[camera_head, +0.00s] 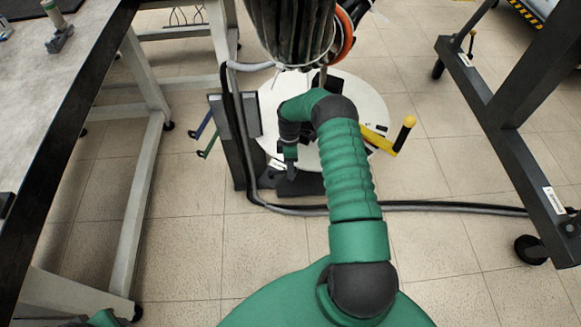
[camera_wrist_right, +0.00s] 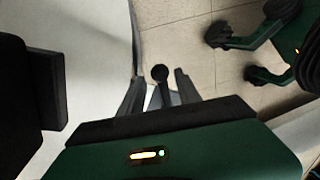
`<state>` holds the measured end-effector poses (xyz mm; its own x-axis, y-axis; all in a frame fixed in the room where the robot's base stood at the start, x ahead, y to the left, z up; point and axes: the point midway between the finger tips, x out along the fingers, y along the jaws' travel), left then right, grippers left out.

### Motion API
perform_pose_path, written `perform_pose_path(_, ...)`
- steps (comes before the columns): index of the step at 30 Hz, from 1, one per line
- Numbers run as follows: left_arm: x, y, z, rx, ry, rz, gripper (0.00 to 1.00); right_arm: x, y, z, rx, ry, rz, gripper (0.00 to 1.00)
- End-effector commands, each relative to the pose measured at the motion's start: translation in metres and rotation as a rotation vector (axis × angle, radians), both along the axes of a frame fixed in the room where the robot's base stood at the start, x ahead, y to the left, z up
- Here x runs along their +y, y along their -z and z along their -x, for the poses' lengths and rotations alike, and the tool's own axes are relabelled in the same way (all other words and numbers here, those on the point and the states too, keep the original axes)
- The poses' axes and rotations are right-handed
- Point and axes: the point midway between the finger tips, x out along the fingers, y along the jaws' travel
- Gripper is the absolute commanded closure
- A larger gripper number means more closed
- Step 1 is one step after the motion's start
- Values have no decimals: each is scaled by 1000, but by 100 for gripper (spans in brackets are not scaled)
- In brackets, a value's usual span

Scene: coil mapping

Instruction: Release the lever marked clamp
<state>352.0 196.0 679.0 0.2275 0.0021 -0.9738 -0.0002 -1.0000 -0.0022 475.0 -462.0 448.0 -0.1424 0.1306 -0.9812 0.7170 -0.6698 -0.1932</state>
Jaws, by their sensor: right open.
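My right gripper (camera_head: 290,168) reaches down in front of the white round disc (camera_head: 370,95) of a machine. In the right wrist view its two fingers (camera_wrist_right: 158,88) are apart. A dark lever with a round black knob (camera_wrist_right: 160,73) shows between them, and I cannot tell whether they touch it. A yellow lever (camera_head: 405,132) sticks out right of the disc. A blue lever (camera_head: 203,124) and a green lever (camera_head: 208,146) stick out left of the machine's dark stand (camera_head: 236,155). No clamp marking is readable. My left gripper is not visible.
A grey-topped table (camera_head: 60,70) stands at left. A dark wheeled frame (camera_head: 510,130) stands at right. A thick dark cable (camera_head: 440,206) runs across the tiled floor. Dark cylindrical equipment with an orange ring (camera_head: 345,35) hangs above the disc. Open floor lies nearer at right.

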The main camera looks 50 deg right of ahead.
Motion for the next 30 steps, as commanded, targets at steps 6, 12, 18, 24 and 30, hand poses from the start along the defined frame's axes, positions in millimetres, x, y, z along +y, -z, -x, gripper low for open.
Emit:
perform_pose_path(6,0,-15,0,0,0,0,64,-7,-41,-7,-3,0,3,60)
perform_pose_path(12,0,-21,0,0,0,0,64,-12,-68,-10,0,0,0,60)
perform_pose_path(18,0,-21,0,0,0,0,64,-13,-70,-11,1,0,-1,60)
perform_pose_path(24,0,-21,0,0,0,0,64,-12,-70,-11,1,0,-1,60)
perform_pose_path(30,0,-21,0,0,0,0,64,-13,-70,-10,1,1,-1,60)
